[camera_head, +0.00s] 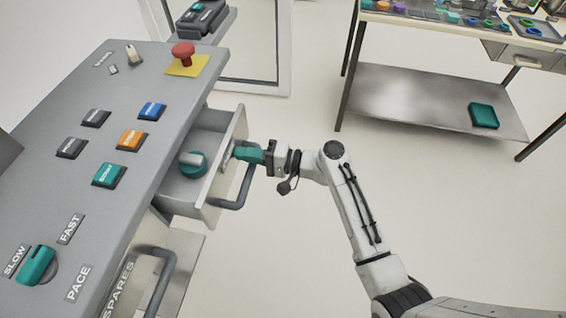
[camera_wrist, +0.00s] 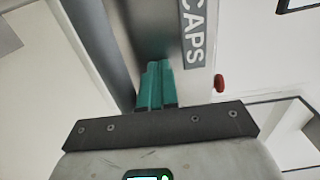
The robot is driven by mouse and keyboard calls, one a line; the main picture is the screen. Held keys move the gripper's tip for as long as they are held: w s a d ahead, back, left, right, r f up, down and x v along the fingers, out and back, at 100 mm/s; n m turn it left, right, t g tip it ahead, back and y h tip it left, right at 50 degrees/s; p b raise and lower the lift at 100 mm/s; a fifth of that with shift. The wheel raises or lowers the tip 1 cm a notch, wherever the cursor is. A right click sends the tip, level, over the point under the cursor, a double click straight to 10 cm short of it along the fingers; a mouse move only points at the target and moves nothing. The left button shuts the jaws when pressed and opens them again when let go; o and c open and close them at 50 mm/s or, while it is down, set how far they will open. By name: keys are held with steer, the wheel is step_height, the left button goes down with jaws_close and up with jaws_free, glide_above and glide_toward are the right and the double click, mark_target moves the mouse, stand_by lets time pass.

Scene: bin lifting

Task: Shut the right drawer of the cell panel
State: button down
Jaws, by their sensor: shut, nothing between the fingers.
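The cell panel (camera_head: 85,115) is a grey console on the left of the head view. Its far drawer (camera_head: 212,185) is pulled open, with a pale front and a dark bar handle (camera_head: 240,190). In the wrist view its front (camera_wrist: 195,75) bears the word CAPS. A teal and grey round object (camera_head: 193,163) lies inside. My gripper (camera_head: 240,153) is at the outer side of this front, by the handle, with teal fingers shut and empty. The fingers show against the front in the wrist view (camera_wrist: 156,85); I cannot tell whether they touch it.
A nearer front marked SPARES (camera_head: 118,290) has its own handle (camera_head: 165,265). A red stop button (camera_head: 183,52) sits on the panel top. A workbench (camera_head: 430,105) with a lower shelf stands at the back right. The floor around my arm is clear.

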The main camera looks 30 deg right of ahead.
mark_target(212, 159)
steer(key=b+x, duration=0.3)
steer(key=x, duration=0.7)
steer(key=shift+w+a+f, duration=0.1)
steer(key=shift+a+f, duration=0.05)
steer(key=shift+w+a+r+b, duration=0.1)
steer(key=shift+w+r+b, duration=0.1)
steer(key=shift+b, duration=0.1)
steer(key=shift+r, duration=0.1)
